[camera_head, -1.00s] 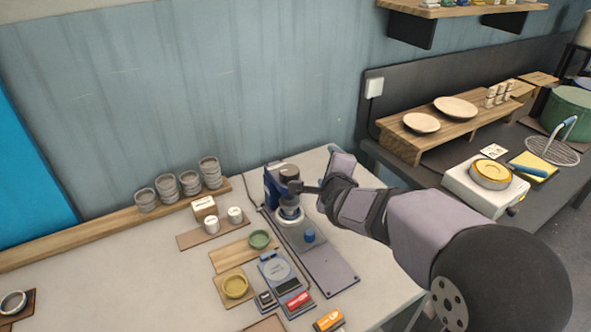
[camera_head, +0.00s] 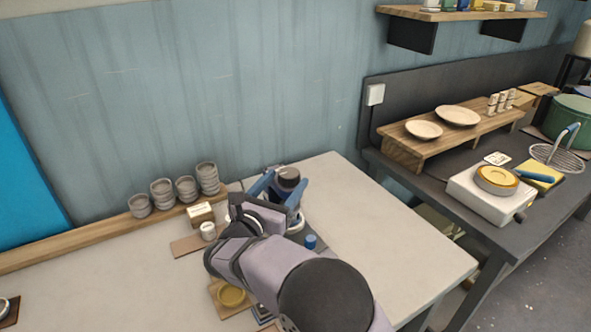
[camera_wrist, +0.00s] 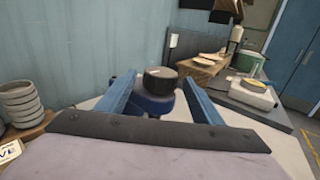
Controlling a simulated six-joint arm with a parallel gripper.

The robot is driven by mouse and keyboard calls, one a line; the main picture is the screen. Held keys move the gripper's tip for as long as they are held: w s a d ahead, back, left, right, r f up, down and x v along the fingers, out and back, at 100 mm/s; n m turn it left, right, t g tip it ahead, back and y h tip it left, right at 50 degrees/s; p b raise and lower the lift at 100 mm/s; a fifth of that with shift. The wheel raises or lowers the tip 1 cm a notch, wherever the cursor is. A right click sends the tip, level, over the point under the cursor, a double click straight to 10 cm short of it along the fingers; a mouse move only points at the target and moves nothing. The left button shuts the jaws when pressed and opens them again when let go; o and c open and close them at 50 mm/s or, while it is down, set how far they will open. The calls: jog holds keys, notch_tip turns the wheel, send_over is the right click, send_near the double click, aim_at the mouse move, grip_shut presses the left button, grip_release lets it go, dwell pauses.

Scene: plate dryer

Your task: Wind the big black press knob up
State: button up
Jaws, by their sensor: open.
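The big black press knob (camera_head: 288,177) sits on top of the blue press (camera_head: 277,198) on the pale table. It also shows in the wrist view as a short dark cylinder (camera_wrist: 160,79). My gripper (camera_head: 284,184) is open, with its two blue fingers on either side of the knob in the head view. In the wrist view the knob stands between the fingers (camera_wrist: 162,92), toward their tips, with space visible on both sides. I cannot tell whether either finger touches it. My gripper and arm hide much of the press's lower part and its base.
Stacked grey cups (camera_head: 207,178) stand on a wooden ledge at the back left. A white cup (camera_head: 208,231) and a yellow dish (camera_head: 231,296) lie left of my arm. The pale table right of the press is clear. A dark counter with a white scale (camera_head: 484,199) stands farther right.

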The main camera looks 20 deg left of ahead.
aim_at(296, 169)
jog(key=shift+w+d+p, duration=0.2)
jog(key=shift+w+p, duration=0.25)
jog(key=shift+w, duration=0.65)
jog(key=shift+w+d+p, duration=0.25)
jog(key=shift+w+p, duration=0.15)
jog(key=shift+w, duration=0.7)
jog(key=shift+w+d+p, duration=0.2)
jog(key=shift+w+p, duration=0.25)
jog(key=shift+w, duration=0.65)
jog(key=c, duration=1.1)
jog(key=shift+o, duration=0.2)
